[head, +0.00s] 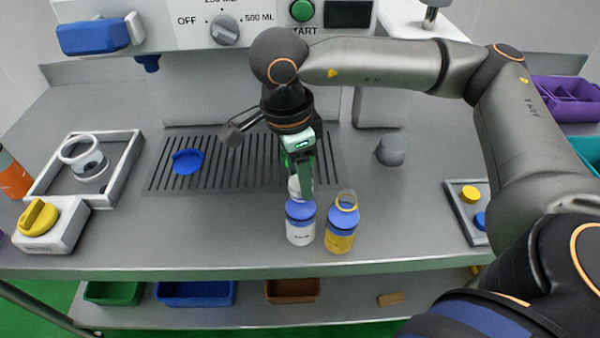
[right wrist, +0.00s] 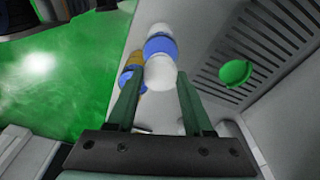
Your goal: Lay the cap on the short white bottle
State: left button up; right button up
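The short white bottle (head: 300,232) stands upright near the counter's front, with a blue upper part. My right gripper (head: 301,185) points down directly over it. A white cap-like piece (right wrist: 160,73) sits between its fingertips, and the fingers look closed on its sides. In the right wrist view the blue part (right wrist: 160,47) of the bottle lies just beyond this piece. I cannot tell whether the piece touches the bottle. My left gripper is not in view.
A yellow bottle (head: 340,240) with a ring-like top stands close on the right. A grey rounded object (head: 391,150) and a small tray (head: 461,211) are farther right. A white frame (head: 125,165) is left.

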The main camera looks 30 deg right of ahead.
jog(key=o, duration=0.5)
jog(key=shift+o, duration=0.2)
jog(key=shift+r, duration=0.1)
notch_tip(320, 180, up, 12)
jog(key=a, duration=0.1)
jog(key=shift+w+a+r+p, duration=0.15)
jog(key=shift+a+p, duration=0.1)
jog(key=shift+p, duration=0.05)
dwell(0.4)
